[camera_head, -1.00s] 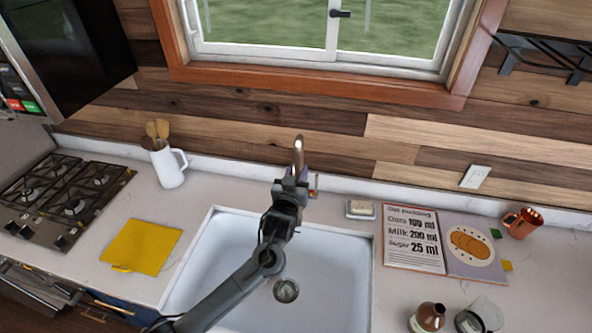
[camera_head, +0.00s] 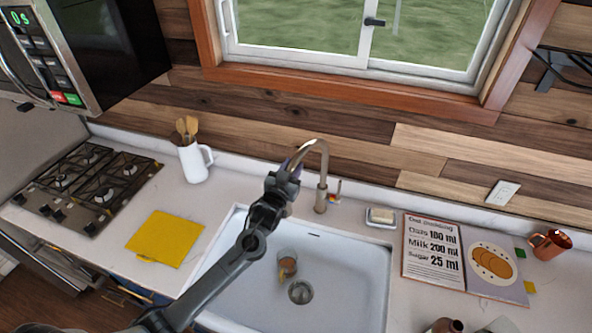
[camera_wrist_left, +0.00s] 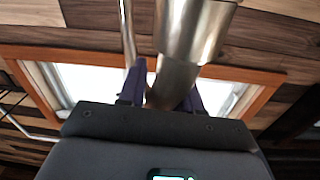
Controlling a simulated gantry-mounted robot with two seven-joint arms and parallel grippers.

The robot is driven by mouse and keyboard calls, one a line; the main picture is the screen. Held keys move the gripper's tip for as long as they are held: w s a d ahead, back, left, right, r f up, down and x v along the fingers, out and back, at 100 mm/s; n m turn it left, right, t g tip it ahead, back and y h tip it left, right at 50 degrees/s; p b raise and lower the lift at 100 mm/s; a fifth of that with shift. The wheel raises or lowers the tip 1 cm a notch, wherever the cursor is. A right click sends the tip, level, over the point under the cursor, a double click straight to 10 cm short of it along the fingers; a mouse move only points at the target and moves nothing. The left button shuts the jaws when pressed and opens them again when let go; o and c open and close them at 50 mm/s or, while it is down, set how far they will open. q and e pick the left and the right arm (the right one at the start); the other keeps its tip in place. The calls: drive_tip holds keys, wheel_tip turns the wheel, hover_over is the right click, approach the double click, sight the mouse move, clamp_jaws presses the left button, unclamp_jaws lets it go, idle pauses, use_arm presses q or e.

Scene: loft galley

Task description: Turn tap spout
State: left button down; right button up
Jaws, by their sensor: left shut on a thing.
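The brushed-metal tap spout (camera_head: 325,165) rises behind the sink (camera_head: 350,262) and arches over to the left in the head view. My left gripper (camera_head: 291,165) is at the spout's outer end. In the left wrist view, the purple fingers of the gripper (camera_wrist_left: 163,92) sit either side of the spout (camera_wrist_left: 195,35), shut on it near its tip. The gripper hides the spout's outlet in the head view. The tap's small lever (camera_head: 337,188) stands to the right of its base. My right gripper is in neither view.
A glass with brown contents (camera_head: 287,265) stands in the sink near the drain (camera_head: 301,292). A soap dish (camera_head: 380,217) and an open recipe book (camera_head: 464,256) lie right of the tap. A white utensil jug (camera_head: 195,161) and yellow cloth (camera_head: 166,238) are left.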

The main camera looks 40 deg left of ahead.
use_arm(q)
drive_tip(key=shift+a, duration=0.25)
drive_tip(key=c, duration=0.9)
unclamp_jaws()
drive_tip(key=shift+s+d, duration=0.1)
drive_tip(key=shift+s+d, duration=0.1)
drive_tip(key=shift+s, duration=0.05)
drive_tip(key=b+v, duration=0.2)
drive_tip(key=v, duration=0.8)
drive_tip(key=shift+s, duration=0.15)
